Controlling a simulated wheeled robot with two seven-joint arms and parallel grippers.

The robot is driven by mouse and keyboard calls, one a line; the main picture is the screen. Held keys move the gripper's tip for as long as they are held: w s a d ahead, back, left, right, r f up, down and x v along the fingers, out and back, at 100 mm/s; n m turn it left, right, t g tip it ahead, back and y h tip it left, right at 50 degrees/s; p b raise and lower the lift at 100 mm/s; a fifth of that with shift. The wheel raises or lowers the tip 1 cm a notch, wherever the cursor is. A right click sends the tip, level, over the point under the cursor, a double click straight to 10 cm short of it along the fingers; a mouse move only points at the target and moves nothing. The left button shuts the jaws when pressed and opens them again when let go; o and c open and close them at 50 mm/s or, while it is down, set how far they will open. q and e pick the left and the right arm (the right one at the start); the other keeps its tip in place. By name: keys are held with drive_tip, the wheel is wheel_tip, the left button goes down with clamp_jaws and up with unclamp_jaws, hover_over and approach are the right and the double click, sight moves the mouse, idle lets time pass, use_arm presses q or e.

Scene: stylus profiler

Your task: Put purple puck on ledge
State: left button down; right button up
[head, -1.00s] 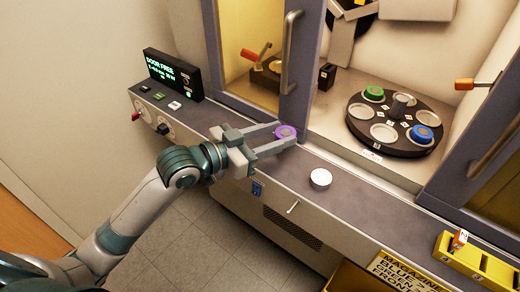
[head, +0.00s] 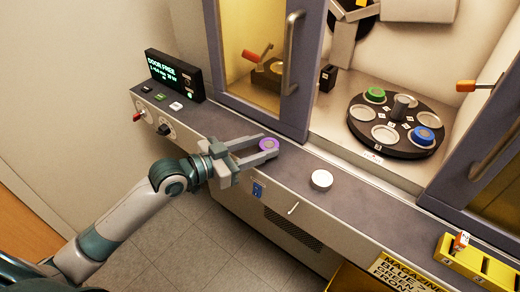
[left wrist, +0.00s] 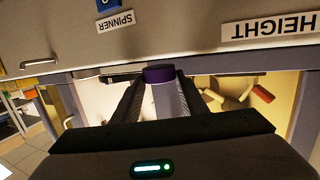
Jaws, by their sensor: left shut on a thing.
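The purple puck (head: 268,144) is between the fingertips of my left gripper (head: 262,150) at the front ledge (head: 226,122). The gripper is shut on it. I cannot tell whether the puck touches the ledge. My right gripper is not in view.
Behind the open door is a black carousel (head: 393,152) with a green puck (head: 375,94) and a blue puck (head: 423,134). A control panel (head: 175,75) stands left; a yellow magazine (head: 480,262) is at right.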

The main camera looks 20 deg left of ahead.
use_arm(q)
drive_tip(key=shift+f, duration=0.55)
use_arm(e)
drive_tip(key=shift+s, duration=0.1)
use_arm(q)
drive_tip(key=shift+f, duration=0.25)
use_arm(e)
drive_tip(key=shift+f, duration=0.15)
use_arm(q)
drive_tip(key=c, duration=1.1)
unclamp_jaws()
drive_tip(key=shift+r, duration=0.15)
drive_tip(key=shift+r, duration=0.15)
drive_tip(key=shift+b+v, duration=1.05)
drive_tip(key=shift+v, duration=4.95)
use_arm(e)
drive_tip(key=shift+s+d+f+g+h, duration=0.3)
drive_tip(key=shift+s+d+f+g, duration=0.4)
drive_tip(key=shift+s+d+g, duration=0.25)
